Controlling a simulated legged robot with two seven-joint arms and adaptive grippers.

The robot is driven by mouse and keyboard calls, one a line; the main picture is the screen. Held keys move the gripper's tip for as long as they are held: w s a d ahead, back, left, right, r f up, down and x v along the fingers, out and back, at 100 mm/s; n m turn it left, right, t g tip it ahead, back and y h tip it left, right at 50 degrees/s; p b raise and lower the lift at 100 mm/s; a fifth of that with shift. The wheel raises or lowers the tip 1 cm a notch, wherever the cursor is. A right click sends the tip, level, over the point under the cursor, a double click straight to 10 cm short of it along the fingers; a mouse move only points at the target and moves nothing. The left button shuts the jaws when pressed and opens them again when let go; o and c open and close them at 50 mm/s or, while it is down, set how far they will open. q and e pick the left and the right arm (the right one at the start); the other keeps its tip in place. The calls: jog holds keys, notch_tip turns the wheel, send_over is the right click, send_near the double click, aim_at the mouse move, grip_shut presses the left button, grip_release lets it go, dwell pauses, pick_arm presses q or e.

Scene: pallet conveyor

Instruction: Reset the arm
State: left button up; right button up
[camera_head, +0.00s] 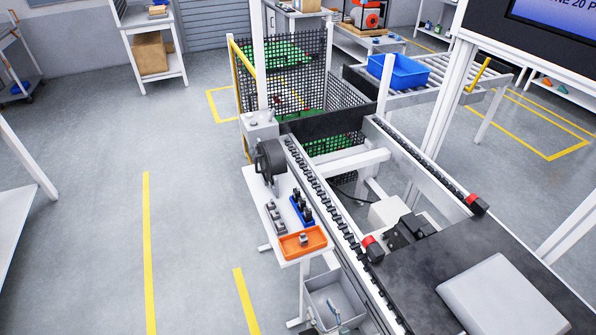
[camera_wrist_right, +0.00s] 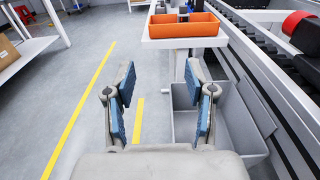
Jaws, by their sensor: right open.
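My right gripper (camera_wrist_right: 161,85) is open and empty in the right wrist view, with blue pads on its two spread fingers. In the head view it shows small at the bottom edge (camera_head: 325,314), over the grey bin. The grey bin (camera_wrist_right: 185,125) lies beyond and to the right of the fingers in the wrist view. An orange tray (camera_wrist_right: 183,27) stands ahead on a white side table, apart from the fingers. My left gripper is not in view.
The orange tray (camera_head: 303,243) holds a small grey part. A blue holder (camera_head: 301,208) with dark parts stands behind it. The conveyor rail (camera_head: 335,208) runs along the right of the side table. The floor on the left is clear.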

jog(key=s+d+f+m+g+h+p, duration=0.1)
jog(key=s+d+f+m+g+h, duration=0.2)
jog(key=f+m, duration=0.45)
jog(key=s+d+f+m+g+h, duration=0.1)
jog(key=s+d+f+m+h, duration=0.15)
jog(key=d+f+m, duration=0.45)
jog(key=s+d+f+m+g+h+p, duration=0.1)
jog(key=s+d+f+m+g+h, duration=0.15)
jog(key=f+m, duration=0.5)
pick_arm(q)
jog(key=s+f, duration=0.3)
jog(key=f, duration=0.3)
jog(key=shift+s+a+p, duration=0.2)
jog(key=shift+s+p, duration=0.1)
pick_arm(e)
jog(key=s+d+f+m+g, duration=0.1)
jog(key=s+f+m+g, duration=0.3)
jog(key=s+m, duration=0.4)
jog(key=s+f+m+g+y, duration=0.1)
jog(key=s+f+m+g, duration=0.3)
jog(key=s+f+m, duration=0.2)
jog(key=s+m, duration=0.2)
jog(key=s, duration=0.2)
jog(key=shift+s+d, duration=0.25)
jog(key=shift+d, duration=0.1)
